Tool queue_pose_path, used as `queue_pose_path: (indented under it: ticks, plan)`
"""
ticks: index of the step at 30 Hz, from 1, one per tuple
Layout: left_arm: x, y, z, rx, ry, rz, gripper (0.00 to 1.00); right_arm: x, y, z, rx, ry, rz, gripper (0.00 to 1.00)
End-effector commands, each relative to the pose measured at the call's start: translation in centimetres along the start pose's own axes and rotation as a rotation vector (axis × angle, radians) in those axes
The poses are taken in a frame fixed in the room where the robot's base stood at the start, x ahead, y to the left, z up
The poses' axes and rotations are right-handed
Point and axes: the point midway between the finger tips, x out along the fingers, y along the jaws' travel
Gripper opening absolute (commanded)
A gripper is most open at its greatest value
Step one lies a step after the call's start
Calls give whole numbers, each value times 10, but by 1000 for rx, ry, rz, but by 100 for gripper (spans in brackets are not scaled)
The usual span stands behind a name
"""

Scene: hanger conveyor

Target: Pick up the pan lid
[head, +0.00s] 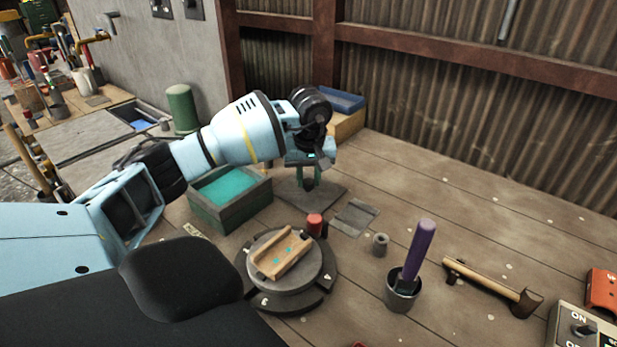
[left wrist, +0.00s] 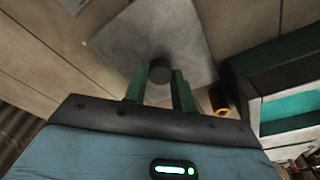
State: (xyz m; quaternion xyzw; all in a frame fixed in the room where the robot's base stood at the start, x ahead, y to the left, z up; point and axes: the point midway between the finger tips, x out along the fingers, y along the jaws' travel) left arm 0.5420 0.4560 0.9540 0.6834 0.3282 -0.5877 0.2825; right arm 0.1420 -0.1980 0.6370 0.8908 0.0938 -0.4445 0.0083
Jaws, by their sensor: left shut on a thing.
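The pan lid (head: 325,194) is a flat grey square plate with a dark round knob (left wrist: 159,70). It lies low over the workbench, right of the green box. The plate also shows in the left wrist view (left wrist: 150,32). My left gripper (head: 308,179) points down over it. Its green fingers are shut on the knob, one on each side, as the left wrist view shows (left wrist: 159,88). I cannot tell whether the plate touches the bench. My right gripper is out of view.
The green box (head: 230,208) with teal inside stands left of the lid. A round turntable (head: 284,291) with a wooden piece is in front. A cup (head: 402,296) with a purple-handled tool and a hammer (head: 488,285) lie right. The bench behind is mostly clear.

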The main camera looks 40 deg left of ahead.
Motion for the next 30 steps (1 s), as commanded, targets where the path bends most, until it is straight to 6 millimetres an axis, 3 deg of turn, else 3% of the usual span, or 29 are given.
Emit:
queue_pose_path:
  ticks: [5, 18, 30]
  plan:
    - [-12, 1, -3, -1, 3, 3, 6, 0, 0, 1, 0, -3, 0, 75]
    - [-86, 1, -14, -1, 2, 3, 6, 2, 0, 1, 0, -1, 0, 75]
    - [-99, 0, -15, -1, 0, 0, 6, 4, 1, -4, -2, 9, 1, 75]
